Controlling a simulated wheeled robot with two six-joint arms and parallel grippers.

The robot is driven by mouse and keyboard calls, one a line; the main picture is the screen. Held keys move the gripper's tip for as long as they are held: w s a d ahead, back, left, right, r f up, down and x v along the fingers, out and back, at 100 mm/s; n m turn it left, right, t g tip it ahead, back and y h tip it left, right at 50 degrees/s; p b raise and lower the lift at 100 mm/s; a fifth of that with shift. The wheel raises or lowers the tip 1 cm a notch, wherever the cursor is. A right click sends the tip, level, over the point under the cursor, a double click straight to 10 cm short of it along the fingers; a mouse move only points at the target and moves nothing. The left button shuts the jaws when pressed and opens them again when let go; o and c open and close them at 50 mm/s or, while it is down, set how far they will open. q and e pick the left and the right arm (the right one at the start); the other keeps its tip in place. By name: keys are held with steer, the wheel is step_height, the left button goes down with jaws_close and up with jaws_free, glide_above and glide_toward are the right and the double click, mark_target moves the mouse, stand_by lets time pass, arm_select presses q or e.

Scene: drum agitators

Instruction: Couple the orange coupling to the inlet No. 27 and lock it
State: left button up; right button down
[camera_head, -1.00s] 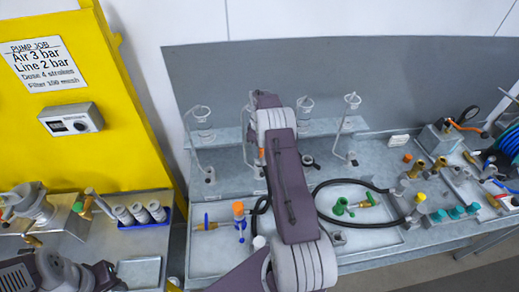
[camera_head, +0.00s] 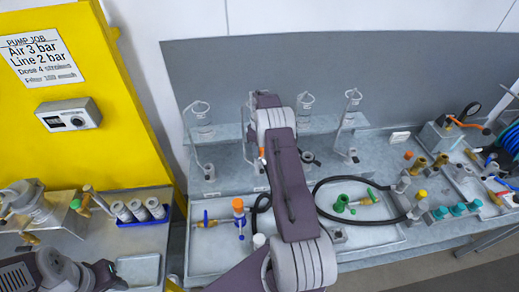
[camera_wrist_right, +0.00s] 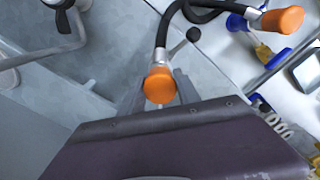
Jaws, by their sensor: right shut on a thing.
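The orange coupling (camera_wrist_right: 160,84) sits between the fingers of my right gripper (camera_wrist_right: 158,92) in the right wrist view, on the end of a black hose (camera_wrist_right: 166,32). The gripper is shut on it. In the head view my right arm hides the gripper; a small orange spot (camera_head: 262,153) shows at the arm's left edge. Several inlet stands with clear cups line the back of the bench, such as the left one (camera_head: 209,172). Their numbers are too small to read, so I cannot tell which is No. 27. My left arm's dark end (camera_head: 103,272) is at lower left; its jaws are unclear.
A tray (camera_head: 200,262) in front holds an orange-topped fitting (camera_head: 238,205) with a blue lever. A green fitting (camera_head: 342,204) lies in the right tray, with the black hose looped around it. Valves and caps crowd the bench's right end.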

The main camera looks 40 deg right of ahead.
steer(key=shift+f, duration=0.2)
steer(key=c, duration=0.8)
jaws_free()
steer(key=shift+c, duration=0.4)
step_height(320, 180, up, 10)
steer(key=p, duration=0.7)
steer(key=shift+r, duration=0.2)
steer(key=shift+f, duration=0.15)
